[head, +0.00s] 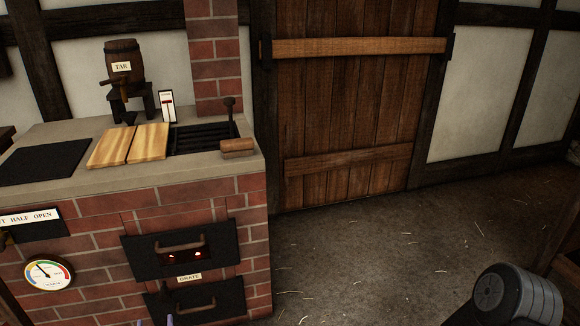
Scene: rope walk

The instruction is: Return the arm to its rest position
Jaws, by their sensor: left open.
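The tips of my left gripper (156,321) just show at the bottom edge, in front of the lower part of the brick stove. The fingers are apart, with nothing seen between them; the rest of the gripper is below the frame. A grey rounded link of my own arm shows at the bottom right. My right gripper is not in view.
A brick stove (100,205) stands at the left, with a tar barrel (123,60), wooden boards (128,145) and a dark grating (200,138) on top. A gauge (49,273) is on its front. A barred wooden door (350,110) stands behind. The straw-strewn floor (380,245) is open.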

